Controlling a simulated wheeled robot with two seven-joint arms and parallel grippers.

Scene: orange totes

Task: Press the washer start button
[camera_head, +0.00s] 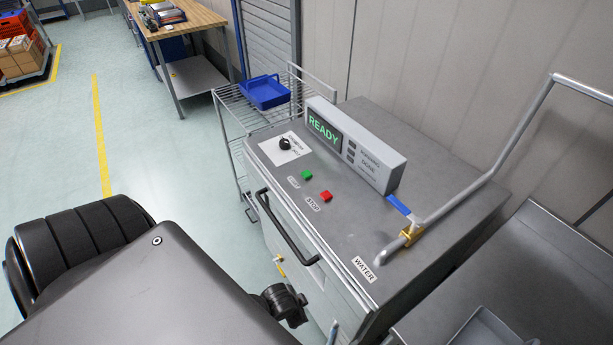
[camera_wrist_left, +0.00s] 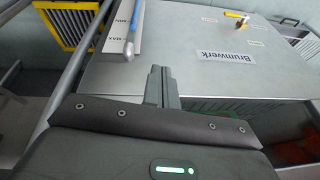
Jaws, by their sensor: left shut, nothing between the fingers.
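The washer (camera_head: 385,220) has a grey top panel in the head view. A green button (camera_head: 306,174) beside a small label sits on it. A red button (camera_head: 326,196) beside a STOP label is to its lower right. A display (camera_head: 325,130) behind them reads READY in green. In the wrist view, my left gripper (camera_wrist_left: 162,75) is shut and empty, in front of a grey panel (camera_wrist_left: 185,50) with a Brunwerk label (camera_wrist_left: 226,57). No buttons show in that view, and I cannot tell whether the fingertips touch the panel. My right gripper is not in view.
A black knob (camera_head: 285,143) and a bar handle (camera_head: 287,228) are on the washer. A pipe with a blue-handled valve (camera_head: 407,232) rises at its right. A wire rack holding a blue tray (camera_head: 265,92) stands behind. Open floor (camera_head: 170,155) lies left.

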